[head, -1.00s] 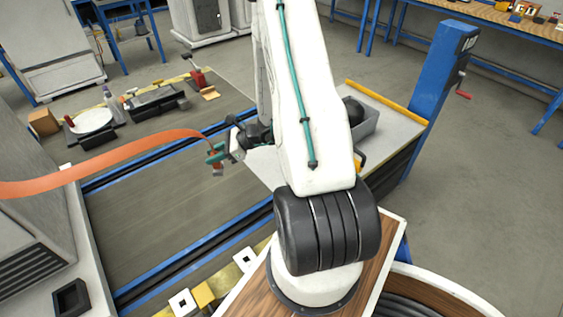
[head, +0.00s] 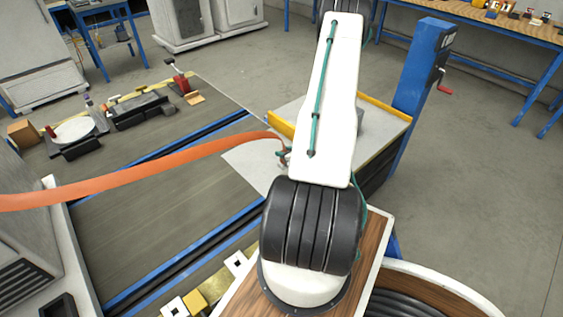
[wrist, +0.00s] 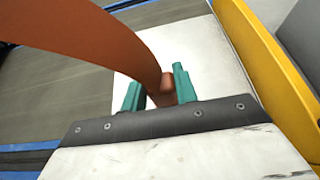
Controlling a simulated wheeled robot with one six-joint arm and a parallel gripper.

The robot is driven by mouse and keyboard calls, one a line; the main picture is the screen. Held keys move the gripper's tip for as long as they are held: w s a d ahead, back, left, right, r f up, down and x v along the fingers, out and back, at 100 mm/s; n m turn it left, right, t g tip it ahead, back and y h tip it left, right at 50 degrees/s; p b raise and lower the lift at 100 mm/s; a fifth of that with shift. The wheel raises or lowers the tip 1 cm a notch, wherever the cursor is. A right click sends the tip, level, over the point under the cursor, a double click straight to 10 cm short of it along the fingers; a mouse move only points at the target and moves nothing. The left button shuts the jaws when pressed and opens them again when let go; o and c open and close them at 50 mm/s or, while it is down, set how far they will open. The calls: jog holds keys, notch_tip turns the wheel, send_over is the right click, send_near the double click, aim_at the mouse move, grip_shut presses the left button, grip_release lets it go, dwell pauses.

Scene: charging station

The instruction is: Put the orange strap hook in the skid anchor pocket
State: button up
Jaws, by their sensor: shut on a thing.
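The orange strap (head: 130,178) runs from the left edge of the head view to my gripper (head: 284,154), which is largely hidden behind my arm. In the wrist view my gripper (wrist: 158,90) has its two green fingers shut on the orange hook end (wrist: 168,82) of the strap (wrist: 100,35). It is held over a pale platform (wrist: 200,60). I cannot tell for sure which thing is the skid anchor pocket. A dark open square box (head: 58,306) stands at lower left, and white square pieces with dark holes (head: 237,262) lie near my base.
A yellow rail (wrist: 260,60) edges the pale platform, with a grey bin (wrist: 303,35) beyond it. A blue post (head: 420,70) with a red handle stands at right.

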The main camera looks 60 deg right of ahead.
jog(key=shift+f, duration=2.4)
jog(key=shift+f, duration=0.1)
jog(key=o, duration=1)
jog(key=shift+o, duration=0.2)
